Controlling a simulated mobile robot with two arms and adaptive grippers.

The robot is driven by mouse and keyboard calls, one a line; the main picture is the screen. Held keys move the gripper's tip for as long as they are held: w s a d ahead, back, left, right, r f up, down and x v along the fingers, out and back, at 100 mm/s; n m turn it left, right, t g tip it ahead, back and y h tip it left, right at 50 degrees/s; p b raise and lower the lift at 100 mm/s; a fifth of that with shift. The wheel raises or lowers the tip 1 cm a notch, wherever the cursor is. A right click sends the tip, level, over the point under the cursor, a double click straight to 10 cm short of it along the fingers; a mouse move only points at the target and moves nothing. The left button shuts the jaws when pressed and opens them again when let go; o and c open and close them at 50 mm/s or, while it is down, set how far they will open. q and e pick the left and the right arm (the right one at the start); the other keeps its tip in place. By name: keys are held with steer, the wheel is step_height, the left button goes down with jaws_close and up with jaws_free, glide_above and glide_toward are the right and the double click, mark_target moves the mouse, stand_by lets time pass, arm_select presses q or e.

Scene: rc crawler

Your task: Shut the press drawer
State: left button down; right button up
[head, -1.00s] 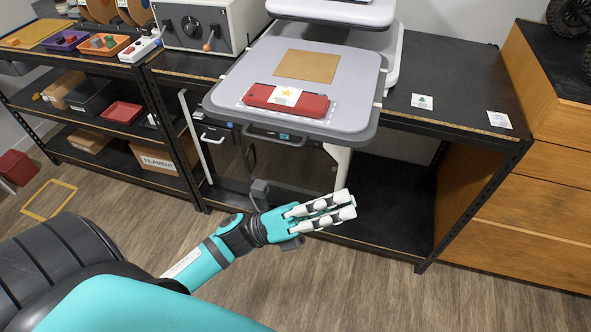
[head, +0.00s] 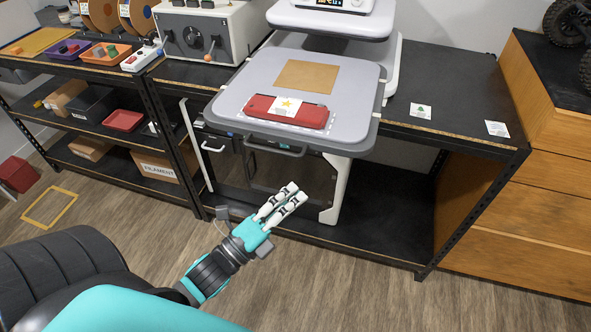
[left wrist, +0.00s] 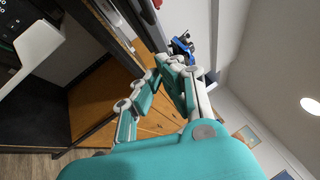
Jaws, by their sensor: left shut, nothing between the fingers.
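The press drawer (head: 231,108) is a grey tray pulled out toward me from under the white press (head: 330,24). It overhangs the front edge of the black bench. A dark handle (head: 274,146) hangs at its front edge. On the drawer lie a tan square sheet (head: 306,74) and a red block (head: 314,115) with a star card on it. My left gripper (head: 290,193) is shut and empty, in front of and below the handle, apart from it. It also shows shut in the left wrist view (left wrist: 172,62). My right gripper is not in view.
A grey control box (head: 212,32) stands left of the press. Two small cards lie on the bench at right, one with a tree (head: 421,111). Wooden drawers (head: 530,200) stand at far right. Shelves with trays and boxes are at left. The floor in front is clear.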

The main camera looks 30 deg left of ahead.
arm_select(q)
steer(key=w, duration=0.1)
steer(key=w+a+r+p, duration=0.1)
steer(key=w, duration=0.2)
steer(key=shift+a+r, duration=0.25)
steer(key=shift+r, duration=0.1)
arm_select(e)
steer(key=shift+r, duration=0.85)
arm_select(q)
steer(key=shift+w, duration=0.1)
